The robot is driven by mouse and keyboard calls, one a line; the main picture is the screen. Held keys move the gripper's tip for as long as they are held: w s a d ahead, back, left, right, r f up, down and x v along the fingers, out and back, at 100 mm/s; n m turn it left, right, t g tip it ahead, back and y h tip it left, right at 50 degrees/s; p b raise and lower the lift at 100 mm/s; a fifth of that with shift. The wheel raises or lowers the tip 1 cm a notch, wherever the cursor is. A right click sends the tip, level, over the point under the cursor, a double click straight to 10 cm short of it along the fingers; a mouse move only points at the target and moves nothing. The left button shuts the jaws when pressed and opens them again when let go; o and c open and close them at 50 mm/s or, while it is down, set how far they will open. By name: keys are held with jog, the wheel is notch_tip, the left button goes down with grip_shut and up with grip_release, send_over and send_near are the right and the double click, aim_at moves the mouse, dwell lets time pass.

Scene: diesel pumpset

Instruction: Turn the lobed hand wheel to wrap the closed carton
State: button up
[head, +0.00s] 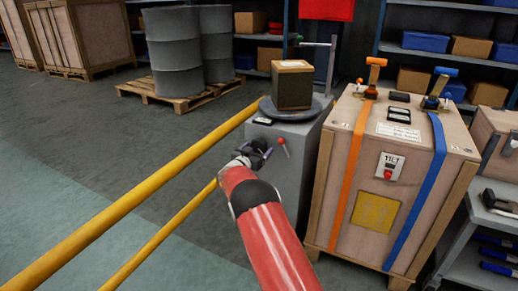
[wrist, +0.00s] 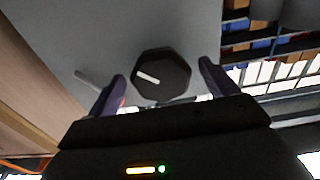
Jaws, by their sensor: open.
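The closed carton (head: 292,88) is brown with a pale label on top. It stands upright on a dark round turntable (head: 312,113) on a grey cabinet (head: 290,180). The lobed hand wheel (wrist: 160,74) is dark with a white pointer mark, on the grey cabinet face in the wrist view. My gripper (head: 252,152) is at the cabinet's front in the head view, where it largely hides the wheel. In the wrist view the open fingers (wrist: 162,82) stand on either side of the wheel with gaps showing. Whether they reach its depth is unclear.
A red-tipped lever (head: 283,146) sticks out right of my gripper. Yellow rails (head: 150,185) run at the left. A strapped wooden crate (head: 395,180) stands close at the right. Grey drums (head: 174,55) stand on a pallet behind.

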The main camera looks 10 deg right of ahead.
jog(key=shift+x, duration=0.95)
jog(key=c, duration=1)
jog(key=shift+f+m+b, duration=0.1)
jog(key=shift+m+b, duration=0.2)
jog(key=shift+b, duration=0.05)
jog(key=shift+f+m+b, duration=0.1)
jog(key=shift+m+b, duration=0.8)
jog(key=shift+b, duration=0.05)
jog(key=m+b, duration=0.3)
jog(key=m, duration=0.1)
jog(key=shift+w+b, duration=0.1)
jog(key=shift+b, duration=0.3)
jog(key=m+b, duration=0.4)
jog(key=m, duration=0.2)
jog(key=shift+a+m, duration=0.15)
jog(key=shift+m, duration=0.15)
